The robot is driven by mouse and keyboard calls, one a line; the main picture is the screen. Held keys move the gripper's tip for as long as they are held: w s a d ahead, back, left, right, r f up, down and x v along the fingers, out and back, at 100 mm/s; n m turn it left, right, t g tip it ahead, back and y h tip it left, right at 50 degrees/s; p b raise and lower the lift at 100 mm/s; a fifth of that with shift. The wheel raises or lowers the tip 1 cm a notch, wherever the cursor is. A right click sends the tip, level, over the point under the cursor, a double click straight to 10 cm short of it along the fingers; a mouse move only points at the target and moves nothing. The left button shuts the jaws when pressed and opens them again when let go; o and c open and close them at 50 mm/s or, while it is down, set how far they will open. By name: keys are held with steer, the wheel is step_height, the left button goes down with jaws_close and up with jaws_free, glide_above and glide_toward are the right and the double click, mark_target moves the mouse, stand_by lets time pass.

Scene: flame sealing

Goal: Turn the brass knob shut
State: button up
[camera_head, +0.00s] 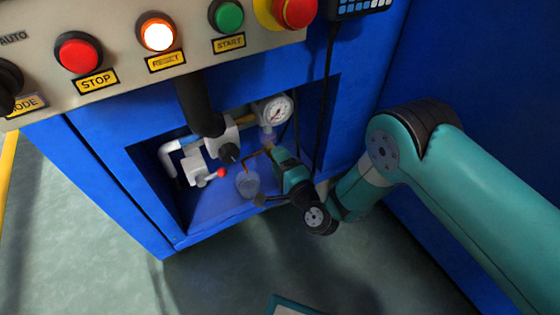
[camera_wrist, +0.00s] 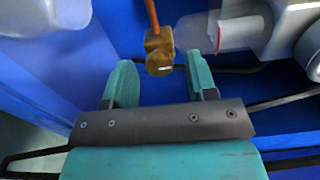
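The brass knob (camera_wrist: 159,52) sits at the end of a copper pipe (camera_wrist: 152,12) in the wrist view. My gripper (camera_wrist: 161,78) is open, with one teal finger on each side of the knob's line. The knob lies between and slightly beyond the fingertips, with gaps on both sides, so neither finger appears to touch it. In the head view my gripper (camera_head: 277,152) reaches into the blue cabinet recess, by the copper pipe (camera_head: 252,157). The knob is too small and covered there to make out.
The recess holds a pressure gauge (camera_head: 274,110), a red-tipped lever (camera_head: 221,173), a clear bowl (camera_head: 248,184) and white pipes. A black cable (camera_head: 325,110) hangs beside my arm. Above is a button panel (camera_head: 120,50) with the RESET lamp lit. The recess walls are close around my gripper.

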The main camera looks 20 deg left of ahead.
steer(key=shift+r+p, duration=0.15)
steer(key=shift+p, duration=0.5)
steer(key=p+v, duration=1.7)
steer(key=p, duration=0.7)
steer(key=shift+s, duration=0.2)
steer(key=shift+d, duration=0.1)
